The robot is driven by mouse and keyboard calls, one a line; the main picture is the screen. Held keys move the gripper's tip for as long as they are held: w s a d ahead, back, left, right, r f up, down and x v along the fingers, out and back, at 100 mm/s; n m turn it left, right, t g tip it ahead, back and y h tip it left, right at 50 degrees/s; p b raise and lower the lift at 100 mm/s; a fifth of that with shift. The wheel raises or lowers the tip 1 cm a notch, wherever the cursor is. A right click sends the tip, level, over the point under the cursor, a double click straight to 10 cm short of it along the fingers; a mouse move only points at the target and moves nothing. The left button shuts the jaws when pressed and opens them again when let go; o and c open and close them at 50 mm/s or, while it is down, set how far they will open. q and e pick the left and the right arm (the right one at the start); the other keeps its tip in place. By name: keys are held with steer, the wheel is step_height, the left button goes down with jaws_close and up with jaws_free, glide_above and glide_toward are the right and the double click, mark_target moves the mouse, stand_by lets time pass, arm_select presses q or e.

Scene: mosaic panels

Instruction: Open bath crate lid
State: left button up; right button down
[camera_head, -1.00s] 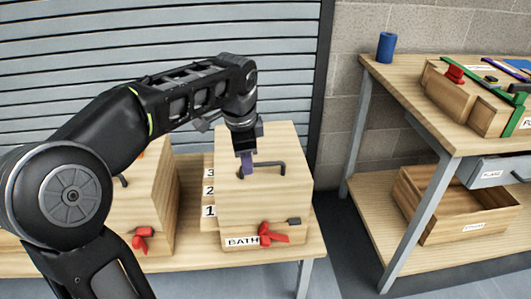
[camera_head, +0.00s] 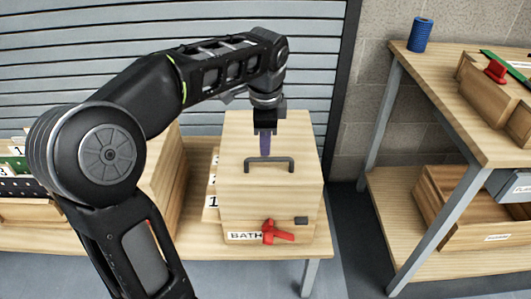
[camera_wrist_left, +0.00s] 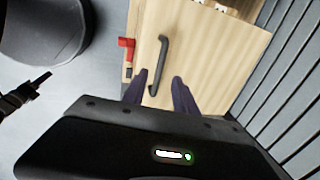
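The BATH crate (camera_head: 290,200) is a pale wooden box with a dark bar handle (camera_head: 284,160) on its lid (camera_head: 245,185). The lid looks shut. A red latch (camera_head: 275,231) sits low on the crate's front, beside the BATH label (camera_head: 244,236). My left gripper (camera_head: 265,154) points down just above or behind the handle; I cannot tell if it touches. In the left wrist view its two dark fingers (camera_wrist_left: 160,85) are apart, with the handle (camera_wrist_left: 162,58) showing between and beyond them. The red latch (camera_wrist_left: 127,52) shows there too. My right gripper is not in view.
The crate stands on a wooden bench (camera_head: 315,240) against a grey slatted shutter (camera_head: 320,60). Another wooden box (camera_head: 168,180) is close on the left, partly behind my arm. A workbench (camera_head: 430,80) with a blue cylinder (camera_head: 420,34) stands at the right, across a gap.

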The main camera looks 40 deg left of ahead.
mark_target(265, 158)
arm_select(q)
steer(key=f, duration=0.4)
steer(key=w+f, duration=0.1)
steer(key=shift+a+f+b, duration=0.3)
steer(key=shift+f+b, duration=0.05)
steer(key=shift+f, duration=0.05)
steer(key=shift+c, duration=0.4)
jaws_close()
stand_by(0.6)
